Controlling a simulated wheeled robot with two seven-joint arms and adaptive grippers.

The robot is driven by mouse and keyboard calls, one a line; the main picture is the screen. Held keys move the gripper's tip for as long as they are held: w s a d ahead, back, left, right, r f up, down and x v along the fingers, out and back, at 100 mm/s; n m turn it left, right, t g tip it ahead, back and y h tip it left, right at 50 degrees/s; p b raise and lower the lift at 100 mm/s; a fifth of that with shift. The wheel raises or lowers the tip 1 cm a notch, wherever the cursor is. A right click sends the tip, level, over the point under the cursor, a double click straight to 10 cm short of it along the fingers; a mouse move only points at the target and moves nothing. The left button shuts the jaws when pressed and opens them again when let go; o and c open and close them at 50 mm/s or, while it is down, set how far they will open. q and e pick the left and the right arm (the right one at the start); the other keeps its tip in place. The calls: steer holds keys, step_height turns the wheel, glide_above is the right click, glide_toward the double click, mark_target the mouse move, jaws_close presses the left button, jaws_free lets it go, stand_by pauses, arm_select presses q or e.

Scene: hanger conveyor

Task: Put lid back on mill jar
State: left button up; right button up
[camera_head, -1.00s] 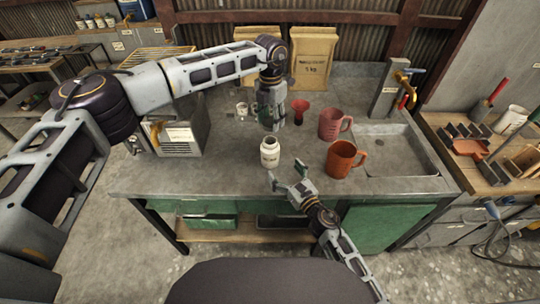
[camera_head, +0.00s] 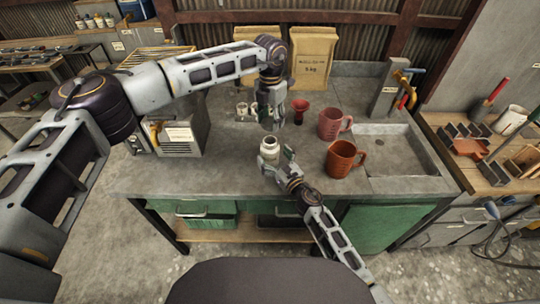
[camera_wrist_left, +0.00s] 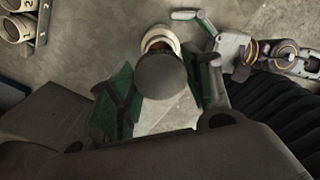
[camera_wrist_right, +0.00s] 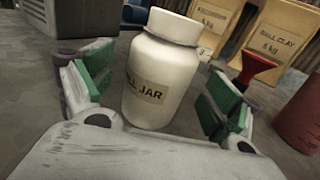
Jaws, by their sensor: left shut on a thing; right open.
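The white mill jar (camera_head: 268,151) stands upright on the grey counter. It shows large in the right wrist view (camera_wrist_right: 163,80), lettering facing me. In the left wrist view its open mouth (camera_wrist_left: 159,41) shows. My left gripper (camera_head: 271,122) points down just above and behind the jar. It is shut on a dark grey round lid (camera_wrist_left: 161,75), apart from the jar in the left wrist view; I cannot make the lid out in the head view. My right gripper (camera_head: 277,162) is open, its green-padded fingers on either side of the jar with gaps between.
A red funnel-like thing (camera_head: 300,109) stands behind. Small cups (camera_head: 242,110) and a grey machine (camera_head: 180,135) are left. Paper bags (camera_head: 313,57) stand at the back. The front counter is clear.

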mark_target(271, 140)
steer(key=shift+x, duration=1.7)
steer(key=shift+c, duration=0.4)
steer(key=c, duration=1.4)
arm_select(q)
steer(key=shift+f, duration=2.45)
arm_select(e)
steer(key=shift+c, duration=0.2)
